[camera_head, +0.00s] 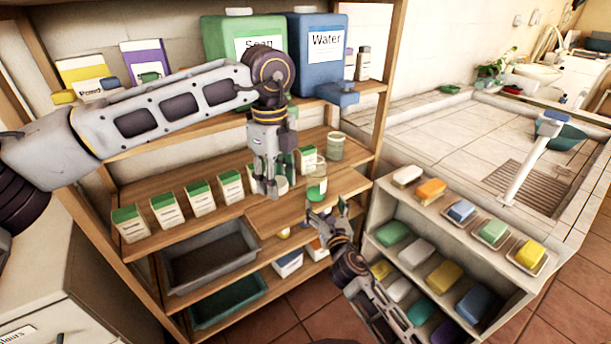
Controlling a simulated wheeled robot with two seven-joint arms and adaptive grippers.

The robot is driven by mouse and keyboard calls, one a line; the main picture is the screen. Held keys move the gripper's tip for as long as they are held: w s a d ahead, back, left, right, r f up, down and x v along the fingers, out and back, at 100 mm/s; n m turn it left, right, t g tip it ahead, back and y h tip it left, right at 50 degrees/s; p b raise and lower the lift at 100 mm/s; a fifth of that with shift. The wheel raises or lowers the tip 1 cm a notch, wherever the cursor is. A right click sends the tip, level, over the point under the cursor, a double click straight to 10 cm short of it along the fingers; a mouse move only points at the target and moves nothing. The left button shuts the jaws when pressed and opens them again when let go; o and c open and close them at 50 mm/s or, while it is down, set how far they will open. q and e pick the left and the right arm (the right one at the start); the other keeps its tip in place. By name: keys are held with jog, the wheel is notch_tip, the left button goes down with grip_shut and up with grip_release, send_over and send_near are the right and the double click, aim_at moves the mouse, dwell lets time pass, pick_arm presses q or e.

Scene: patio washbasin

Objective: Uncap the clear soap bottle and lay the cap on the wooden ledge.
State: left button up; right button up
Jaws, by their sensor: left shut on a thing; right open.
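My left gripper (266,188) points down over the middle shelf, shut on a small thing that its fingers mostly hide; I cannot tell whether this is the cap. A small clear jar-like bottle (317,187) with a green band stands at the front right of that shelf, perhaps the soap bottle. I cannot make out whether it has a cap. My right gripper (325,212) is open and empty, just below and in front of this bottle. The wooden ledge (272,217) juts out at the shelf's front, below my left gripper.
Several green-topped cartons (165,208) line the shelf on the left. Another clear jar (335,147) stands behind. A green soap canister (215,40) and a blue water canister (325,65) are above. A grey bin (210,262) sits below. A soap rack (378,212) stands at right.

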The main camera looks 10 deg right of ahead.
pick_arm(q)
jog(key=shift+m, duration=0.3)
